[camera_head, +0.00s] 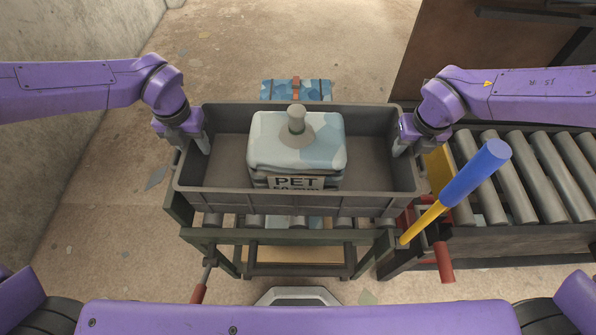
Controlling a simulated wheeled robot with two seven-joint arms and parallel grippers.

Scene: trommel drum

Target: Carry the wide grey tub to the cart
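The wide grey tub (300,199) is upright in the middle of the head view, above a dark green roller frame. A pale blue and white patterned block (265,150) with a grey knob and a "PET" label stands inside it. My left gripper (190,140) is at the tub's left end wall, with one finger inside the rim and one outside. My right gripper (402,143) is at the right end wall, with a finger inside; its outer finger is mostly hidden. I cannot tell whether the fingers press on the walls, or whether the tub touches the rollers.
The roller frame (215,236) has a red-handled lever (199,292) at its lower left. A roller conveyor (545,175) lies to the right. A blue and yellow handle (475,173) rises beside the tub's right front corner. A blue case (318,89) lies behind the tub.

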